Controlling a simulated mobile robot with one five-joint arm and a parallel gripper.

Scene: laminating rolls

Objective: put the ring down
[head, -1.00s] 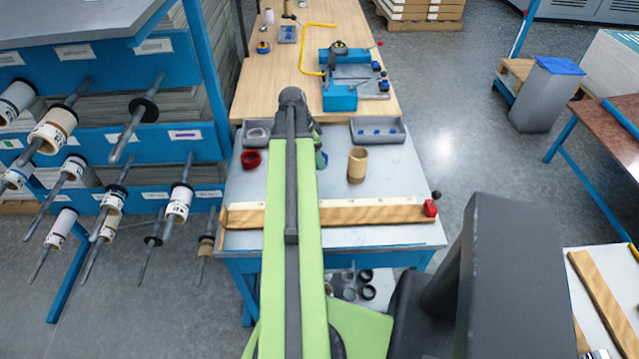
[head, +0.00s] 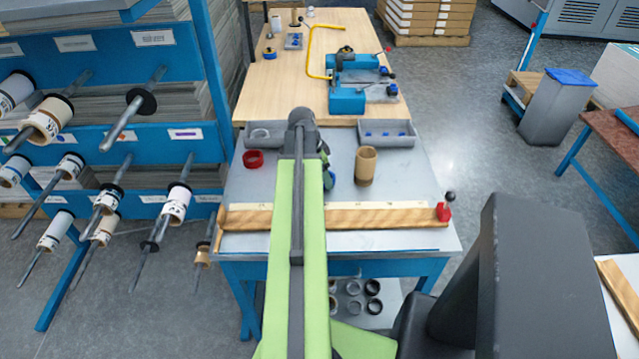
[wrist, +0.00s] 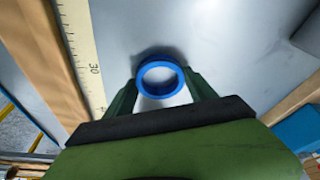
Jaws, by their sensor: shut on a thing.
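The blue ring (wrist: 160,79) is between the two dark green fingers of my gripper (wrist: 160,90) in the wrist view, with the jaws shut on it. Its open centre faces the camera and the grey bench top (wrist: 200,35) shows behind it. A dark shadow lies close to the ring; I cannot tell whether it touches the bench. In the head view my arm hides most of the gripper, and a bit of the blue ring (head: 330,180) shows right of the arm, left of the cardboard tube.
A wooden rail with a scale (head: 385,216) runs along the bench's front, ending at a red stop (head: 443,212). A cardboard tube (head: 365,167), a red ring (head: 253,158) and two grey trays (head: 387,134) (head: 265,134) stand on the bench. Bare bench lies right of the tube.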

